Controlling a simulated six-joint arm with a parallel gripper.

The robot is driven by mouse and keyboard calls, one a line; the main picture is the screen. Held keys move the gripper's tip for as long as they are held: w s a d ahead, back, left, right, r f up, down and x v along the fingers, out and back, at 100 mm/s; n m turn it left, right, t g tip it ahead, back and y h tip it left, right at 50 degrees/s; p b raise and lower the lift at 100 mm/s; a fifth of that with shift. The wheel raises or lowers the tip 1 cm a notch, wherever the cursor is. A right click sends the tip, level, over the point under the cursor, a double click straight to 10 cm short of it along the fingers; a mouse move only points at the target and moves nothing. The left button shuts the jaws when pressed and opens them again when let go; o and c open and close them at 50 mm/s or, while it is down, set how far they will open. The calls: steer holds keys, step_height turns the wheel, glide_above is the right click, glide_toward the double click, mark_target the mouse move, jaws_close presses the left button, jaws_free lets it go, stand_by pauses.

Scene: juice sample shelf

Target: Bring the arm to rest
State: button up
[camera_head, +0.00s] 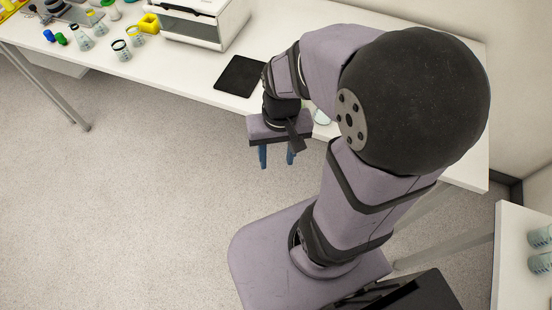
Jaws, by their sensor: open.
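My gripper (277,158) hangs off the front edge of the white table, above the floor. Its two blue fingers point down and stand apart, with nothing between them. My arm folds up from its base at the lower right, and its large dark joint hides part of the table behind it.
On the long white table (180,85) lie a black pad (240,76), a white boxy device (203,22), a yellow item (149,23) and several flasks (121,50). A clear glass piece shows partly behind my arm. Beakers (540,237) stand on a white surface at right. The floor (150,200) at left is clear.

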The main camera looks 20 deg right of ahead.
steer(key=n, duration=0.1)
steer(key=s+n, duration=0.1)
steer(key=shift+a+f+n+h, duration=0.15)
steer(key=shift+a+n+h, duration=0.15)
